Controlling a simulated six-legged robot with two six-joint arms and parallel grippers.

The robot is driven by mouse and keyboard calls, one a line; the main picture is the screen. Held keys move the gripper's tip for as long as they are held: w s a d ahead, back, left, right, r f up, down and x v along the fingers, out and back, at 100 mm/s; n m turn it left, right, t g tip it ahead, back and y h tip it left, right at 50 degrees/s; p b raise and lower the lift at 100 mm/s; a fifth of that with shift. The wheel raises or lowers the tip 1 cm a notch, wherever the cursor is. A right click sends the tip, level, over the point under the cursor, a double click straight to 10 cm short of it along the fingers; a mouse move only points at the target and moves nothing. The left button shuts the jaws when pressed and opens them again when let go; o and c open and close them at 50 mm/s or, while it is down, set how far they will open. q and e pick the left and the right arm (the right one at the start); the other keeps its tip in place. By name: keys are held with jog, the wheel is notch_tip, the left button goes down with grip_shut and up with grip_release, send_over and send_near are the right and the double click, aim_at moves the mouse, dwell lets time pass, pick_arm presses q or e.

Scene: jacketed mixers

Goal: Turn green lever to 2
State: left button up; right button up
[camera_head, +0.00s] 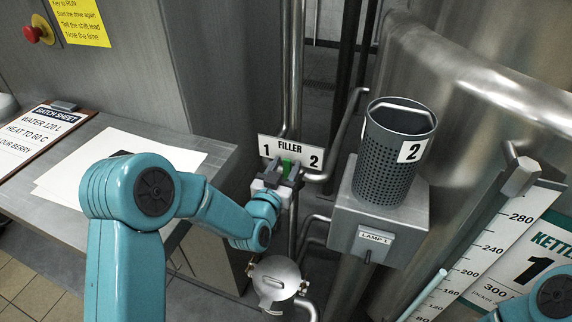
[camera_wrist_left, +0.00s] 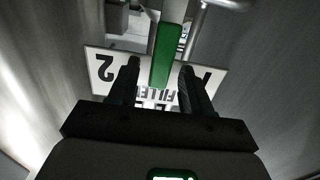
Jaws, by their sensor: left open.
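The green lever (camera_head: 286,162) is at the FILLER sign (camera_head: 290,148), between the 1 on the left and the 2 on the right. Most of it is hidden by my gripper in the head view. In the left wrist view, where the sign is upside down, the green lever (camera_wrist_left: 166,55) stands nearly upright between the 2 and the 1. My left gripper (camera_head: 284,171) is open, with a dark finger on either side of the lever. The wrist view shows a gap on both sides of the lever between the fingertips (camera_wrist_left: 159,75). My right gripper is out of view.
A perforated metal basket (camera_head: 385,170) marked 2 stands on a grey LAMP 1 box (camera_head: 345,225), right of the sign. A lidded round vessel (camera_head: 275,279) is below my gripper. Steel pipes run behind. A grey bench (camera_head: 208,152) with papers is left, a kettle (camera_head: 470,110) right.

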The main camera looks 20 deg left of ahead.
pick_arm(q)
jog(key=shift+s, duration=0.1)
grip_shut()
jog(key=shift+d+f+m+b, duration=0.1)
jog(key=shift+d+m+b, duration=0.3)
jog(key=shift+b, duration=0.4)
jog(key=shift+d+f+m+b, duration=0.35)
jog(key=shift+d+m+b, duration=0.55)
jog(key=shift+m+b, duration=0.55)
jog(key=shift+d+f+m+b, duration=0.35)
jog(key=shift+d+m+b, duration=0.6)
jog(key=shift+m+b, duration=0.5)
jog(key=shift+d+f+m+b, duration=0.35)
jog(key=shift+d+m+b, duration=0.7)
jog(key=shift+b, duration=0.65)
jog(key=shift+a+m, duration=0.15)
jog(key=shift+m, duration=0.1)
jog(key=shift+c, duration=1.5)
grip_release()
jog(key=o, duration=0.3)
jog(key=shift+f, duration=0.15)
